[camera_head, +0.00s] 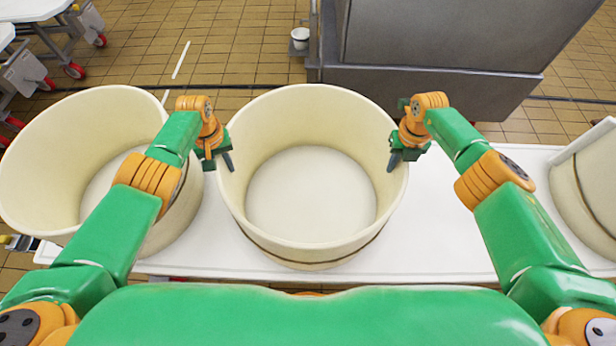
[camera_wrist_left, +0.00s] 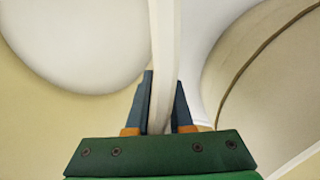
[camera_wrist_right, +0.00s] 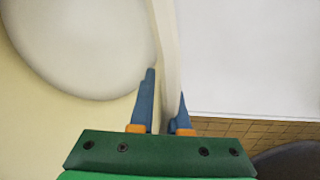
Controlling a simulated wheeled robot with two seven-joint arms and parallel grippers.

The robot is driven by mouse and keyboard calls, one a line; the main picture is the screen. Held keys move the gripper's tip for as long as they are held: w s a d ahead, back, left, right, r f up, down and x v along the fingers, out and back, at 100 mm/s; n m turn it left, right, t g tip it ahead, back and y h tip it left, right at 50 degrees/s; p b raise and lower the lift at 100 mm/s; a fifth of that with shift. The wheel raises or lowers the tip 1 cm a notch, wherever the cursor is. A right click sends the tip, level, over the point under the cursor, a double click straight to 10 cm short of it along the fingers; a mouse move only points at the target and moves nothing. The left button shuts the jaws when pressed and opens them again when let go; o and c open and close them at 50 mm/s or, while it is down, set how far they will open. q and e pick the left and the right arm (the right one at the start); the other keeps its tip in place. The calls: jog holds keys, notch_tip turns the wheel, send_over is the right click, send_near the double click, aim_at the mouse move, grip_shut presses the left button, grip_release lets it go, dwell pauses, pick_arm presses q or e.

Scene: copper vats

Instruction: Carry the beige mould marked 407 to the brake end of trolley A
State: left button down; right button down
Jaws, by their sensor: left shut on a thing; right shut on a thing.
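A round, open, beige mould (camera_head: 311,260) with a dark band low on its wall is in the middle of the head view. No 407 mark shows on it. My left gripper (camera_head: 227,160) is shut on its left rim, and my right gripper (camera_head: 391,162) is shut on its right rim. In the left wrist view the mould's wall (camera_wrist_left: 163,50) runs between the fingers. The right wrist view also shows the wall (camera_wrist_right: 165,45) between the fingers. I cannot tell whether the mould rests on the white table or hangs just above it. No trolley label is readable.
A second beige mould (camera_head: 60,150) stands close at the left, and another (camera_head: 585,200) at the right. The white table (camera_head: 440,235) is bare right of the held mould. A grey metal cabinet (camera_head: 440,45) stands behind. White trolleys with red wheels (camera_head: 75,70) are at the far left.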

notch_tip(320, 180, up, 5)
jog(key=p, duration=0.5)
jog(key=shift+d+r, duration=0.15)
jog(key=shift+w+f, duration=0.1)
jog(key=shift+f, duration=0.1)
